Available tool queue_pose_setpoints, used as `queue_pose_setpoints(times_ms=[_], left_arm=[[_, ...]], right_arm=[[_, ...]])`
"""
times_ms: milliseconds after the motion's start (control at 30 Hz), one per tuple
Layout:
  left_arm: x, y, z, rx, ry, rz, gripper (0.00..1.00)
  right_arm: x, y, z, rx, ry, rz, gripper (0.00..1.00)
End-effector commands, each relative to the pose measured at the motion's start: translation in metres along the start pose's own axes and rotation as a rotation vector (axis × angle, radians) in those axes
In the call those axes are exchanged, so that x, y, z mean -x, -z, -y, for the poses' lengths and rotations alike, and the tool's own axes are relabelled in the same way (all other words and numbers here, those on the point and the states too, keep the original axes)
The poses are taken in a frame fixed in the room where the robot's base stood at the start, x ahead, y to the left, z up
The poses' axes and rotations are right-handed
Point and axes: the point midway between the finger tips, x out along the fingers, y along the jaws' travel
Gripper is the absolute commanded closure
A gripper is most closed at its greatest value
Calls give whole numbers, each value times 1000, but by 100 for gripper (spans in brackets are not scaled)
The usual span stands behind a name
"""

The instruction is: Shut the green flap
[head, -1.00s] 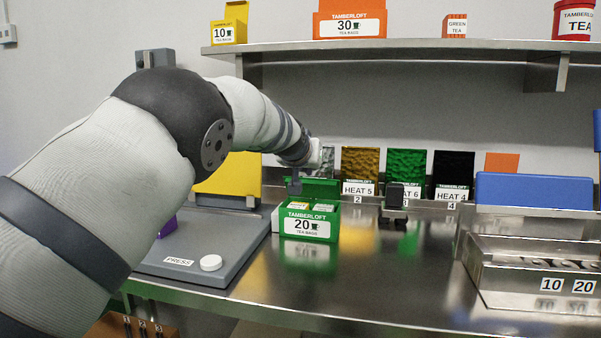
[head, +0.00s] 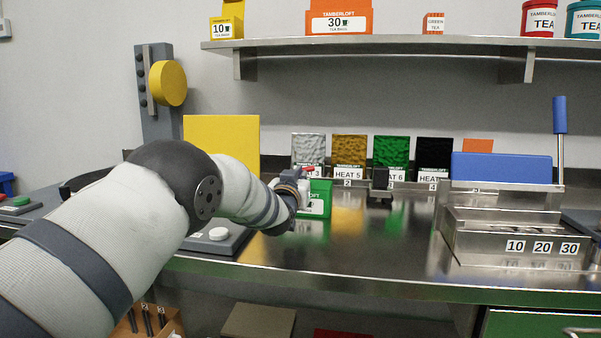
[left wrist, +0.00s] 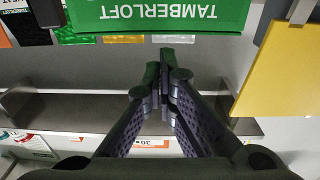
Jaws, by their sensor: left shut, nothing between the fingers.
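The green TAMBERLOFT box (head: 319,204) stands on the steel counter in the head view, its left part hidden behind my left wrist. Its green face, with the lettering upside down, fills the top of the left wrist view (left wrist: 155,14). I cannot tell how far its flap stands open. My left gripper (head: 300,197) is close in front of the box in the head view, its fingertips hard to make out. In the left wrist view its fingers (left wrist: 162,82) are together and empty, below the green face, with no clear contact. My right gripper is not in view.
A yellow panel (head: 221,145) stands left of the box. A row of HEAT packets, including a green one (head: 391,151), stands behind it. A steel bin with numbered slots (head: 490,245) and a blue panel (head: 500,167) are at the right.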

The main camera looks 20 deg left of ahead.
Motion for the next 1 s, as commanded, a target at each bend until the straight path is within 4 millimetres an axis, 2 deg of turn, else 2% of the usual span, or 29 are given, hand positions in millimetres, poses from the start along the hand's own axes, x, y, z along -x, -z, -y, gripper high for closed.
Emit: queue_pose_setpoints(times_ms=[333,1000], left_arm=[[-2,-13,0,0,0,1,100],[2,-14,0,0,0,1,100]], right_arm=[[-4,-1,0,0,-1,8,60],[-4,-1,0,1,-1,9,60]])
